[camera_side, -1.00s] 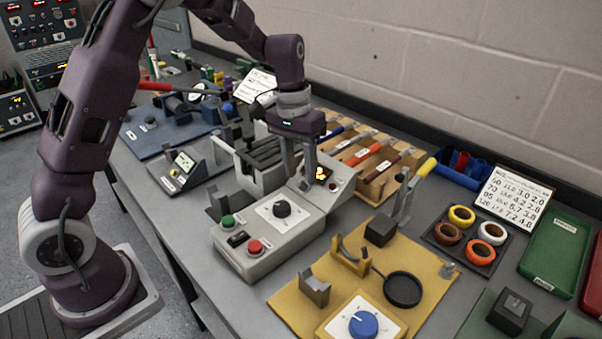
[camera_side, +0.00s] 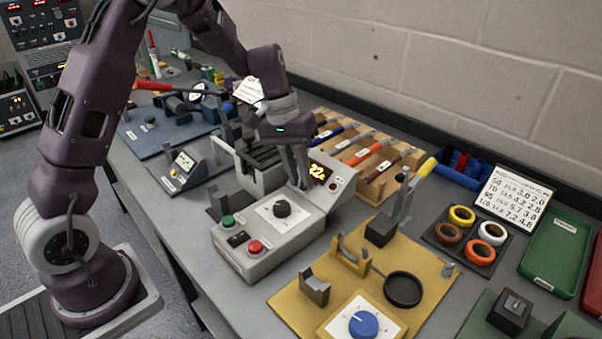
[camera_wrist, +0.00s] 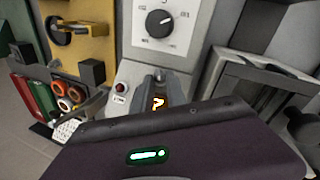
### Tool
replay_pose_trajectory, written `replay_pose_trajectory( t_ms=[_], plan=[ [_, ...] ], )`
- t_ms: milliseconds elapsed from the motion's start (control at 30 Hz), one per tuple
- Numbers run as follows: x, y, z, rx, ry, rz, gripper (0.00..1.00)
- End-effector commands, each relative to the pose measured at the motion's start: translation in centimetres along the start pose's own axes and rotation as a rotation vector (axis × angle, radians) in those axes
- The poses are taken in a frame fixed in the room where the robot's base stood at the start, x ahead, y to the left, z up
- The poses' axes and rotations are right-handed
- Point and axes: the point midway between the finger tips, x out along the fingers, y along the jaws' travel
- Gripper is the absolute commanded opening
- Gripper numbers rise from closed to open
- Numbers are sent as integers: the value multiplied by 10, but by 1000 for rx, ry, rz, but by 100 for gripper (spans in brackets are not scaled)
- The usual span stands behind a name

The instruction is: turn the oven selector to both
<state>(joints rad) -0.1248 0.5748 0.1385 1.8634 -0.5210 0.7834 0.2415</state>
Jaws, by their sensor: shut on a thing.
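The oven selector is a black round knob (camera_side: 282,208) on a white dial plate on the grey control box (camera_side: 262,262). In the wrist view the knob (camera_wrist: 159,23) shows at the top with marks around it, its pointer line aimed toward the right. My gripper (camera_side: 303,186) points down at the back of the box, between the dial and the display, apart from the knob. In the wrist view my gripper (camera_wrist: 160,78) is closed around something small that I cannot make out. The labels are too small to read.
Beside my fingers is a lit orange display (camera_side: 318,172). A green button (camera_side: 227,221) and a red button (camera_side: 254,246) stand at the box's front. A yellow board (camera_side: 290,305) with a blue knob (camera_side: 363,324) lies to the right, a slotted grey block (camera_side: 262,172) behind.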

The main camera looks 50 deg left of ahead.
Motion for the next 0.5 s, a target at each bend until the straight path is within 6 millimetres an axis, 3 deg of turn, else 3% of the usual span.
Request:
replay_pose_trajectory(
  t_ms=[133, 400, 433, 500],
  plan=[
    [0, -2, 0, -83, 0, 60, 0],
    [0, -2, 0, -87, 1, 64, 0],
    [0, -2, 0, -87, 1, 64, 21],
    [0, -2, 0, -87, 1, 64, 35]
  ],
)
